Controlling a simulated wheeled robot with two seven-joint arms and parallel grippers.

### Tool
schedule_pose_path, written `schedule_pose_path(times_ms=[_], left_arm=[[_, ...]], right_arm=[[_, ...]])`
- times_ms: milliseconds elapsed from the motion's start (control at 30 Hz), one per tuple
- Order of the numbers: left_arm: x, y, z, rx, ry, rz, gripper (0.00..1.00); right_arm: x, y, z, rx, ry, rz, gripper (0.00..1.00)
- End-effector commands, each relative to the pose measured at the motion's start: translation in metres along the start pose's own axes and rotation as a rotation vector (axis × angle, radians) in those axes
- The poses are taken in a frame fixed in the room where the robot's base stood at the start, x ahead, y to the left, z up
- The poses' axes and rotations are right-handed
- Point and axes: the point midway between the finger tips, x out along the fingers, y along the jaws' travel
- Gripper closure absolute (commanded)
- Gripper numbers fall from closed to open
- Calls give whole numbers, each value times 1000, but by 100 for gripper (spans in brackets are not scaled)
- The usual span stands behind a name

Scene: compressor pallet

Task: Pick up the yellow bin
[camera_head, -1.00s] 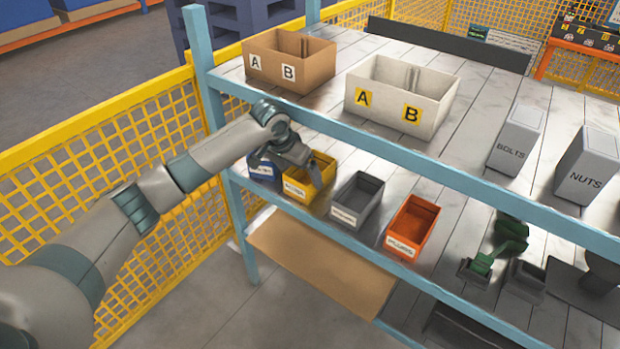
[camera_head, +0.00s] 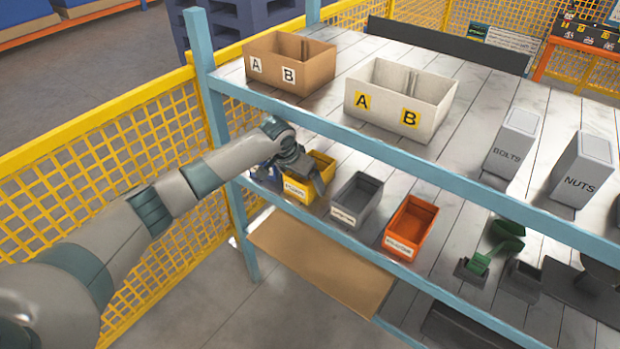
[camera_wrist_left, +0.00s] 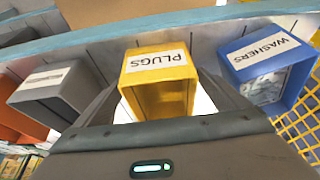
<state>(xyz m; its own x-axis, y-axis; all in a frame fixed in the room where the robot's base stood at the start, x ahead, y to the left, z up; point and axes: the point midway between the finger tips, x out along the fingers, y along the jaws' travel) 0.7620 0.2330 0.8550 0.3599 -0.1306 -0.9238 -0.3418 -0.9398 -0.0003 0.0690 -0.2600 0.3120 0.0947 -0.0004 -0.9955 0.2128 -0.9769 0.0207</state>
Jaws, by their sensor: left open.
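The yellow bin (camera_head: 296,191), with a white label on its front, sits on the lower shelf between the blue bin and the grey bin. My left gripper (camera_head: 308,178) is at the yellow bin and hides part of it. In the left wrist view the yellow bin (camera_wrist_left: 159,57) reads PLUGS and lies between the two spread fingers of my left gripper (camera_wrist_left: 163,92). The gripper is open, and I cannot tell whether a finger touches the bin. My right gripper is not in view.
The blue bin (camera_wrist_left: 270,62), labelled WASHERS, stands close on one side, the grey bin (camera_head: 357,198) on the other. An orange bin (camera_head: 411,226) is further right. The blue shelf beam (camera_head: 400,157) runs above the bins. A yellow mesh fence (camera_head: 95,155) stands at left.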

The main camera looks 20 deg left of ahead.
Motion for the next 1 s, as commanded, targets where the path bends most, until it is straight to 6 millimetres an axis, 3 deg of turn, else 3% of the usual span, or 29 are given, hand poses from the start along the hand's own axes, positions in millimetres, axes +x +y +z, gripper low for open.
schedule_pose_path(times_ms=[200,400,767,1000], left_arm=[[0,0,0,0,0,0,9],[0,0,0,0,0,0,53],[-2,0,-1,0,1,0,53],[-15,0,-1,-1,-1,0,52]], right_arm=[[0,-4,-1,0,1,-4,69],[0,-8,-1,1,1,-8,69],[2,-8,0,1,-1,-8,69],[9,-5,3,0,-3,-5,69]])
